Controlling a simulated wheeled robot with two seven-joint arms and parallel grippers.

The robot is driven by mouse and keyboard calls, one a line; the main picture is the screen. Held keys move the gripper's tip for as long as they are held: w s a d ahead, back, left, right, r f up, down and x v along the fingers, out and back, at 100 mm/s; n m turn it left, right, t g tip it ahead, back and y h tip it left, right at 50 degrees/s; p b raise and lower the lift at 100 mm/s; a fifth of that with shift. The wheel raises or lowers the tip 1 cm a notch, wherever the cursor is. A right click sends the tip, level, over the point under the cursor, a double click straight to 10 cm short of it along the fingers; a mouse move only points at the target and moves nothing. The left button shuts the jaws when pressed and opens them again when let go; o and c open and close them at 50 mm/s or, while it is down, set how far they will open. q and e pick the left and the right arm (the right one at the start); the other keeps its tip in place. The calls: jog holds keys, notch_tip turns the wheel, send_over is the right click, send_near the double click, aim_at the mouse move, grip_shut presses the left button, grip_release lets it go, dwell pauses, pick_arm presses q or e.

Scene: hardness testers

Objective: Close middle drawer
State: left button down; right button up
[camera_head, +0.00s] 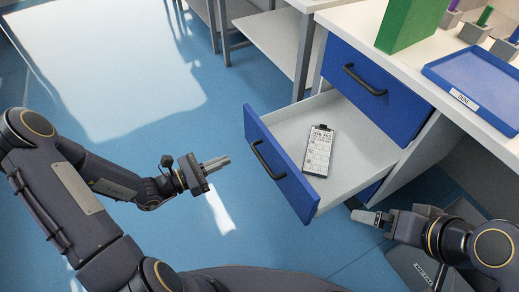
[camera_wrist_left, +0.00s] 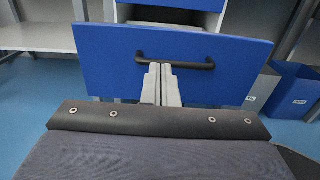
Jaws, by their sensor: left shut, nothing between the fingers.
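The middle drawer (camera_head: 285,170) is pulled out of the white cabinet, with a blue front and a dark bar handle (camera_head: 268,160).
A closed blue drawer (camera_head: 375,88) is above the open one. The white top holds a green box (camera_head: 411,22), a blue tray (camera_head: 478,78) and small stands. White shelving (camera_head: 270,42) stands behind. Blue floor (camera_head: 230,120) is clear left of the drawer.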

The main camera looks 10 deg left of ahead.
aim_at(268, 142)
pick_arm(q)
jog(key=b+x, duration=0.3)
jog(key=x, duration=0.8)
jog(key=shift+d+f, duration=0.1)
jog(key=shift+w+d, duration=0.35)
jog(key=shift+d, duration=0.1)
pick_arm(e)
notch_tip(268, 142, down, 3)
jog(key=shift+f, duration=0.2)
pick_arm(q)
jog(key=shift+d, duration=0.1)
pick_arm(e)
jog(key=shift+r, duration=0.1)
